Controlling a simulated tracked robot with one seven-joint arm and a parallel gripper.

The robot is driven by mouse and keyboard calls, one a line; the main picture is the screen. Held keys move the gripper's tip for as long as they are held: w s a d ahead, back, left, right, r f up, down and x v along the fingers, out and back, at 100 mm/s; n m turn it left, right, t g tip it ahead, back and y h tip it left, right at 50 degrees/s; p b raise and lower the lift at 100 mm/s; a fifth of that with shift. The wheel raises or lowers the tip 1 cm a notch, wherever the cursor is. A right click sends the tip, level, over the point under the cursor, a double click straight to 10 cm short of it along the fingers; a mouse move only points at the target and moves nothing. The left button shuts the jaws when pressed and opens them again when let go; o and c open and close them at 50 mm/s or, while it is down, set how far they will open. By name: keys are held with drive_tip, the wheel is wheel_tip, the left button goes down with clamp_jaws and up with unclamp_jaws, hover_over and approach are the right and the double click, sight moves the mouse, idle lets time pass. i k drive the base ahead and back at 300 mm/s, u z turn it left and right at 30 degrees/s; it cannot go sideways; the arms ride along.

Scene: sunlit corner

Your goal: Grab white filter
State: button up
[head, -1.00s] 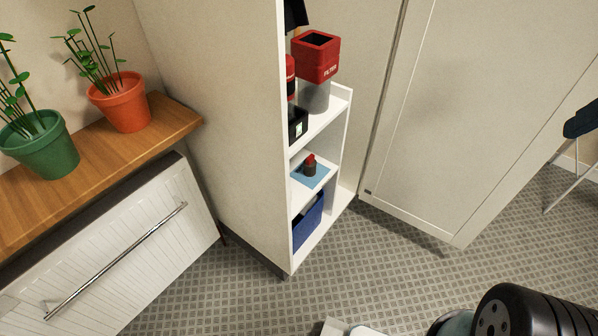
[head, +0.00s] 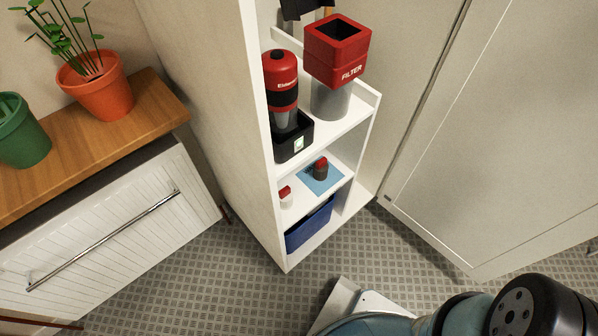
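A small white piece with a red top (head: 286,198), which looks like the white filter, stands on the middle shelf near its left front edge. A dark piece with a red top (head: 320,170) stands on a blue mat (head: 331,182) behind it and to the right. A red open-topped box marked FILTER (head: 338,52) sits on a grey cylinder (head: 330,100) on the upper shelf. My gripper is not in view; only links of my arm show at the bottom right.
The white shelf unit (head: 352,118) also holds a red and black device (head: 282,82) in a black base (head: 293,138). A blue bin (head: 309,228) fills the lowest shelf. A cabinet door (head: 480,150) stands right. Patterned floor (head: 235,275) in front is clear.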

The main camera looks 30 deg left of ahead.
sight(285, 194)
drive_tip(key=z, duration=0.55)
drive_tip(key=i, duration=0.2)
drive_tip(key=u, duration=3.65)
drive_tip(key=k, duration=1.45)
drive_tip(key=z, duration=0.1)
